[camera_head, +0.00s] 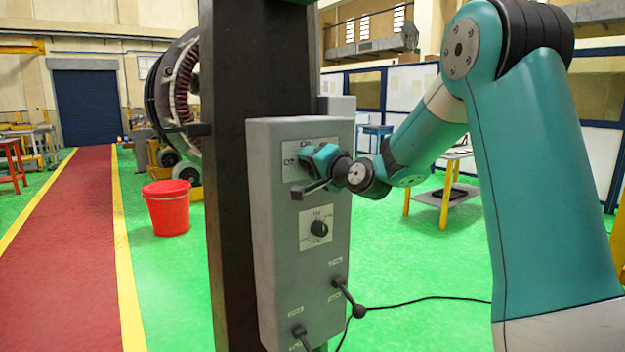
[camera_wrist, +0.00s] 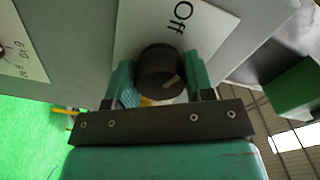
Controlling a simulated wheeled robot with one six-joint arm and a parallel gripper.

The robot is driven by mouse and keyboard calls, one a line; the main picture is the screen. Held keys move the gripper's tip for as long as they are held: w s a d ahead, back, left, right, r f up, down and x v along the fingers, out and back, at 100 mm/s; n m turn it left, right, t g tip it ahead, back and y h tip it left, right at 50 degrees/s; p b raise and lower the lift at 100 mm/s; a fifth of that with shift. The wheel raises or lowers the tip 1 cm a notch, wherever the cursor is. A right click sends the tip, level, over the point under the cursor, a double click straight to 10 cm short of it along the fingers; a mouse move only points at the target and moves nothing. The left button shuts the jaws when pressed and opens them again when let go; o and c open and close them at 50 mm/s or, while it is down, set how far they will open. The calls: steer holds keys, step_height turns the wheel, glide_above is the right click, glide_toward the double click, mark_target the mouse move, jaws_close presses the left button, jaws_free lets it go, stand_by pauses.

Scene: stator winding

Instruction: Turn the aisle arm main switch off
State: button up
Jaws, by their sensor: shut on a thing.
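The grey control box (camera_head: 270,222) is fixed to a dark steel column. My gripper (camera_head: 312,158) is at the white label plate (camera_head: 291,168) near the top of the box and hides the knob there in the head view. In the wrist view, my gripper's two teal fingers are shut on a dark round switch knob (camera_wrist: 160,68), one on each side. The knob has a small pale mark on its face, at the lower right. The word "Off" shows on the white plate above the knob. The other lettering there is hidden.
Below on the box are a second black dial (camera_head: 319,228) on a white plate and two protruding levers (camera_head: 343,290), (camera_head: 300,333). A black cable runs across the green floor. A red bucket (camera_head: 168,208) and a large stator ring (camera_head: 178,85) stand behind the column.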

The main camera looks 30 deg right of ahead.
steer(key=n+b, duration=0.3)
steer(key=shift+f, duration=0.35)
steer(key=shift+r+n+b, duration=0.1)
steer(key=shift+n+b, duration=0.5)
steer(key=shift+b, duration=0.3)
steer(key=shift+r, duration=0.1)
steer(key=o, duration=0.9)
steer(key=s+b, duration=0.1)
steer(key=s, duration=0.4)
steer(key=s+b, duration=0.2)
steer(key=s, duration=0.4)
steer(key=s+b, duration=0.1)
steer(key=s, duration=0.5)
steer(key=shift+s+d, duration=0.2)
steer(key=shift+d, duration=0.1)
